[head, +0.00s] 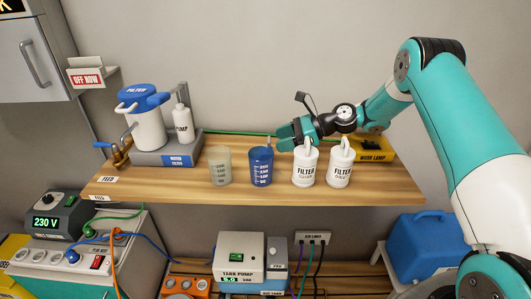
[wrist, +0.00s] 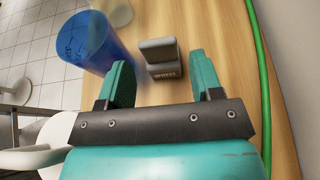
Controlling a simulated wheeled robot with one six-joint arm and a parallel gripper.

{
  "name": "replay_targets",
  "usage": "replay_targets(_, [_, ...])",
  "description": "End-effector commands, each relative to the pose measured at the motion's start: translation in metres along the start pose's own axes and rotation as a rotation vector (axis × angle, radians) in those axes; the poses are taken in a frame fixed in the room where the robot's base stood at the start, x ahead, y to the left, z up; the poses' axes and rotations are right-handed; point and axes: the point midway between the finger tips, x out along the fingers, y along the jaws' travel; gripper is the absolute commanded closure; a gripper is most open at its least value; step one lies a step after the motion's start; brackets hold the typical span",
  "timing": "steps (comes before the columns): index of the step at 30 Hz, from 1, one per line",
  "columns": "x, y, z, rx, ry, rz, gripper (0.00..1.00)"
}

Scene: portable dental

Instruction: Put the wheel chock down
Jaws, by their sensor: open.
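The wheel chock (wrist: 160,58) is a small grey stepped block with a dark lettered face. In the wrist view it stands on the wooden shelf top, just beyond my fingertips. My gripper (wrist: 163,78) is open, its two teal fingers apart and nothing held between them. In the head view my gripper (head: 283,138) is low over the shelf behind the blue cup and the white filter canisters. The chock is largely hidden there.
A blue measuring cup (head: 261,167) stands close by, left of the chock in the wrist view. A clear cup (head: 219,166) and two white filter canisters (head: 305,168) line the front. A green hose (head: 235,134) runs along the back; a yellow work lamp (head: 375,149) sits right.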

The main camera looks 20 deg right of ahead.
Motion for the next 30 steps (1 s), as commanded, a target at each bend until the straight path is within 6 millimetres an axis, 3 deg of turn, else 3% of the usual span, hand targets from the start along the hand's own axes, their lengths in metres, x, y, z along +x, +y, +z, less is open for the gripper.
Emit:
replay_targets(8, [0.018, 0.001, 0.0, 0.001, 0.001, 0.001, 0.4])
replay_targets(16, [0.057, 0.001, -0.001, 0.0, 0.0, 0.002, 0.4])
replay_targets(23, [0.061, 0.001, -0.003, 0.001, 0.001, 0.0, 0.4])
replay_targets(29, [0.061, 0.001, -0.003, 0.0, 0.001, 0.0, 0.81])
replay_targets(30, [0.061, 0.001, -0.003, 0.0, 0.0, 0.0, 0.81])
